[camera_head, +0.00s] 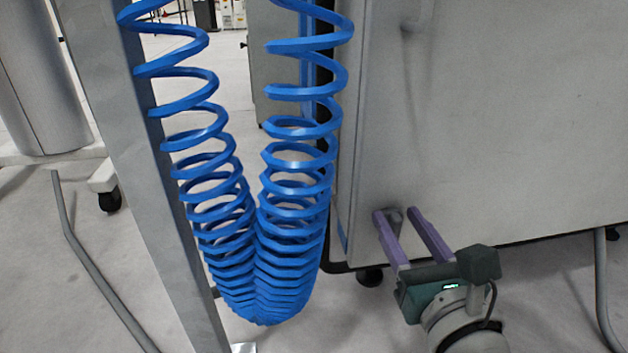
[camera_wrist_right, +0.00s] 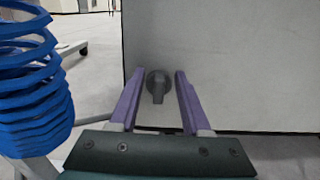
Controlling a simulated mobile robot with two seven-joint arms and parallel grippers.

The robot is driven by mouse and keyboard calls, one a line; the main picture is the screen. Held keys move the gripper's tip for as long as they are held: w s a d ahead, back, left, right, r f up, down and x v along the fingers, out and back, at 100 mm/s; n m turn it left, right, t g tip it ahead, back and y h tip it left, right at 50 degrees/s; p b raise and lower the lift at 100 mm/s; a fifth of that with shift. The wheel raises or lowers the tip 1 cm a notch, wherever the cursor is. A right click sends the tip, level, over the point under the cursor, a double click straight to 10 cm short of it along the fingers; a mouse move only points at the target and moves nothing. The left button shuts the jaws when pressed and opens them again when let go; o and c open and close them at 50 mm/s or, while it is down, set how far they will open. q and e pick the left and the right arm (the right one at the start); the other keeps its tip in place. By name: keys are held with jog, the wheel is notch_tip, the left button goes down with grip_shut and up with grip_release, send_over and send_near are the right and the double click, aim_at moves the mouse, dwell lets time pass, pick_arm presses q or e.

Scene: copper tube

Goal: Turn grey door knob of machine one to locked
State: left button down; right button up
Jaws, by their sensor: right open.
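The grey door knob (camera_wrist_right: 158,86) sits low on the light grey machine door (camera_wrist_right: 230,60). It has a round base, and its handle points down in the right wrist view. In the head view the knob (camera_head: 396,218) shows small and partly covered near the door's lower left corner. My right gripper (camera_head: 395,212) is open, with one purple finger on each side of the knob. In the right wrist view the fingers (camera_wrist_right: 160,73) show gaps to the knob on both sides. I cannot tell how close the tips are to the door. My left gripper is not in view.
A coiled blue hose (camera_head: 265,220) hangs left of the door, beside a grey metal post (camera_head: 150,170). Another handle-like part (camera_head: 412,20) shows at the top of the door. A grey cylinder on a wheeled base (camera_head: 40,80) stands at the far left.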

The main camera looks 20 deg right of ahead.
grip_shut()
dwell(0.4)
